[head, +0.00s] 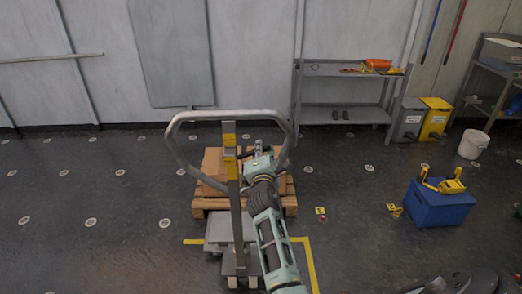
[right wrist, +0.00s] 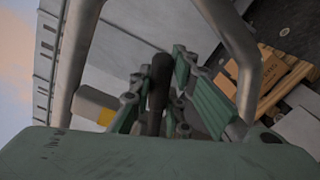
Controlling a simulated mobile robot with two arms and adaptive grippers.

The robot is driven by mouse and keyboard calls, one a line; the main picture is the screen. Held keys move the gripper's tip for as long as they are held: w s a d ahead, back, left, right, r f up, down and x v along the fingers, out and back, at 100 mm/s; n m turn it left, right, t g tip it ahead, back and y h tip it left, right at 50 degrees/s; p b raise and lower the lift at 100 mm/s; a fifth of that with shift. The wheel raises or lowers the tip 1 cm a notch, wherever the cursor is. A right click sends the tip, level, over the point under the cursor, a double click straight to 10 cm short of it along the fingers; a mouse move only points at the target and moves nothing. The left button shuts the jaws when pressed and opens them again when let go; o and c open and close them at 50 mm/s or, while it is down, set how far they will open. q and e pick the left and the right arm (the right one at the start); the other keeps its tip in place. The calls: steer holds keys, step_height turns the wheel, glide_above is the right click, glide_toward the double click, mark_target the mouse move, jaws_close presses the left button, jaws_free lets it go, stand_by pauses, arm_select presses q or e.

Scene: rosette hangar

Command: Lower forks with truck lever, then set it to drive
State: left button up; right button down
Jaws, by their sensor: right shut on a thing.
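The pallet truck's grey loop handle (head: 176,152) stands upright in the head view, with yellow markings on its post (head: 237,225). Its grey body (head: 217,230) is low in front of a wooden pallet. My right gripper (head: 259,156) is inside the right part of the loop. In the right wrist view my right gripper (right wrist: 165,95) is shut on the dark truck lever (right wrist: 159,78), which stands between its green fingers. The handle tubes (right wrist: 240,45) pass on both sides there. The forks are mostly hidden under the pallet. My left gripper is not in view.
A blue crate (head: 440,208) with yellow items and a white bucket (head: 472,145) stand right. A metal shelf (head: 345,114) is at the back wall. The left floor is clear.

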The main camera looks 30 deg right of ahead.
steer(key=f+m+b, duration=0.2)
steer(key=m+b, duration=0.1)
steer(key=f+m+b, duration=0.1)
steer(key=shift+s+d+f+b, duration=0.2)
steer(key=shift+d+b, duration=0.05)
steer(key=shift+b, duration=0.1)
steer(key=c, duration=1.6)
jaws_free()
steer(key=shift+c, duration=0.2)
steer(key=v, duration=0.7)
steer(key=shift+s, duration=0.25)
